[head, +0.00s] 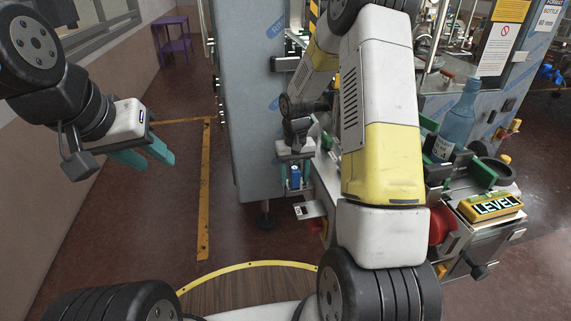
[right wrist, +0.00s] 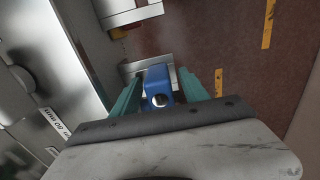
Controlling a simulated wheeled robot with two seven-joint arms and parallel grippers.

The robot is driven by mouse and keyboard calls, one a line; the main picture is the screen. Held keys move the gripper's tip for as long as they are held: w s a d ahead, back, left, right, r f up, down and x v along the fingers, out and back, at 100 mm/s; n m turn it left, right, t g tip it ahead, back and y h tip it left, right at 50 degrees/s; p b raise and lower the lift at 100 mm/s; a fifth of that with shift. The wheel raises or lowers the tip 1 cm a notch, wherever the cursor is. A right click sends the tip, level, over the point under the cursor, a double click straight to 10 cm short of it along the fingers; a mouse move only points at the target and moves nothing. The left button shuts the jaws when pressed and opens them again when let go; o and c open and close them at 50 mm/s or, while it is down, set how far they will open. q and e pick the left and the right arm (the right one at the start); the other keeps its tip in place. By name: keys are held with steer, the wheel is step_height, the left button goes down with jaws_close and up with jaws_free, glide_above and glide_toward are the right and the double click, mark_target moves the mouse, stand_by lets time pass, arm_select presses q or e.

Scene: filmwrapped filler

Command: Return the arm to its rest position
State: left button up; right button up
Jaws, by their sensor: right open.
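My right gripper (head: 295,170) hangs beside the machine in the middle of the head view, at the end of the large white and yellow arm. In the right wrist view its teal fingers (right wrist: 160,90) are apart, one on each side of a small blue block (right wrist: 158,87) with a round hole. The block also shows between the fingers in the head view (head: 295,177). A narrow gap shows beside it, and I cannot tell whether either finger touches it. My left gripper (head: 148,155) is raised over the floor at the left, fingers apart and empty.
A grey cabinet panel (head: 252,120) stands left of my right arm. A blue bottle (head: 459,122), a yellow LEVEL unit (head: 491,207) and a red knob (head: 441,225) sit at the right on the machine. A purple stool (head: 172,42) stands far back. The left floor is open.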

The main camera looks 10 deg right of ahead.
step_height(320, 180, up, 8)
steer(key=shift+s+r, duration=0.1)
steer(key=shift+r, duration=0.15)
steer(key=s+r+t, duration=0.2)
steer(key=s+r, duration=0.5)
steer(key=r, duration=0.4)
steer(key=s+a+r+t+y, duration=0.1)
steer(key=s+r, duration=0.3)
steer(key=s, duration=0.4)
steer(key=s+a+r+t+y, duration=0.1)
steer(key=s+r+t, duration=0.2)
steer(key=s, duration=0.6)
steer(key=shift+r, duration=0.75)
steer(key=shift+a, duration=0.1)
